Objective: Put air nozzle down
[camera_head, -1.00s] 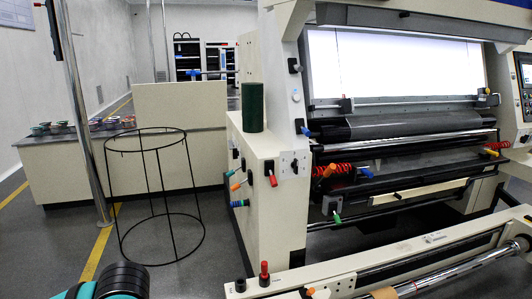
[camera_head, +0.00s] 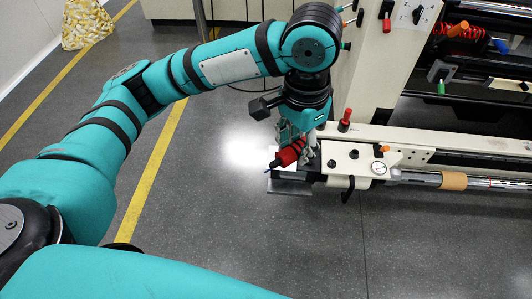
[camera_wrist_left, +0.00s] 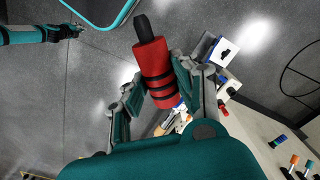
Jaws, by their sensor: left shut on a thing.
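My left gripper (camera_head: 300,148) is shut on the air nozzle (camera_head: 287,156), a red cylinder with black bands. Whether the nozzle touches the rail cannot be told. What looks like my right gripper (camera_wrist_left: 70,31) is small at the upper left of the left wrist view.
The machine cabinet (camera_head: 376,70) stands behind. Grey floor in front is free.

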